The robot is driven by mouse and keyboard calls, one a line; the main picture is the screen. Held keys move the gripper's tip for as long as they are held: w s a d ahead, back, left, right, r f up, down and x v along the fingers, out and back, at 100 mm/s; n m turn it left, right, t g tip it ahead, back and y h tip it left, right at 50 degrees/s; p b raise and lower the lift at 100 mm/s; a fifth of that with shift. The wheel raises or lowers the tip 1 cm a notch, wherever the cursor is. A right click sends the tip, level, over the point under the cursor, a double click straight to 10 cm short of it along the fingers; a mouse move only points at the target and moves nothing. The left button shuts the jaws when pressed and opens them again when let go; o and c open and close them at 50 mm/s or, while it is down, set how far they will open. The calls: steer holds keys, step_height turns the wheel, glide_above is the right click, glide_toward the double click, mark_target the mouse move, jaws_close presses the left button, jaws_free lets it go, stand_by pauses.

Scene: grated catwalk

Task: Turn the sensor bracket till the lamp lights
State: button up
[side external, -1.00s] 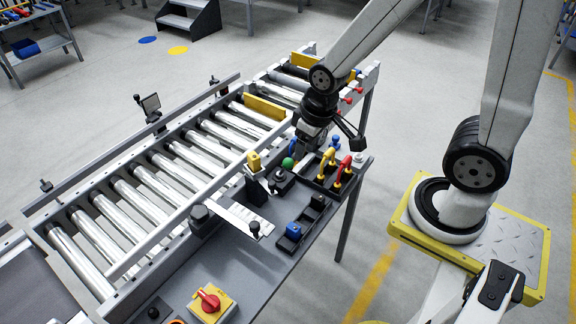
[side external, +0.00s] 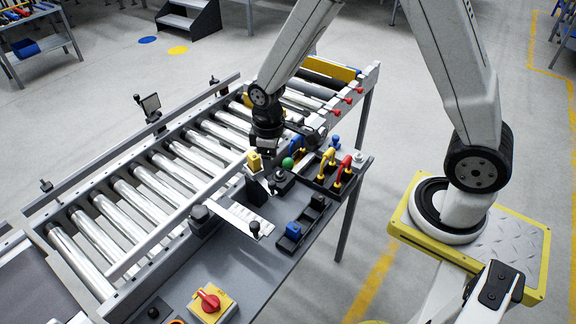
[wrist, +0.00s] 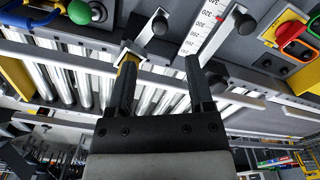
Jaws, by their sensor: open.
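The sensor bracket shows in the side view as a yellow sensor head (side external: 254,161) on a small mount at the near side of the roller conveyor. In the wrist view its metal arm (wrist: 146,42) has a black knob, and the yellow head is mostly hidden by the left finger. My gripper (side external: 266,152) is open, pointing down just behind and right of the yellow head; the wrist view also shows its fingers (wrist: 160,65) apart. I cannot tell whether they touch it. A green dome (side external: 287,162), perhaps the lamp, is right of the head; I cannot tell whether it is lit.
A white scale plate (side external: 238,218) with a black knob lies left of the bracket. A black tray (side external: 333,182) with yellow and red handled pieces is right. A red rotary switch (side external: 208,300) is at the front. Conveyor rollers (side external: 165,175) run behind.

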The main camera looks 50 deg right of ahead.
mark_target(272, 182)
steer(key=shift+f, duration=0.1)
steer(key=shift+f, duration=3.8)
steer(key=shift+c, duration=0.2)
jaws_close()
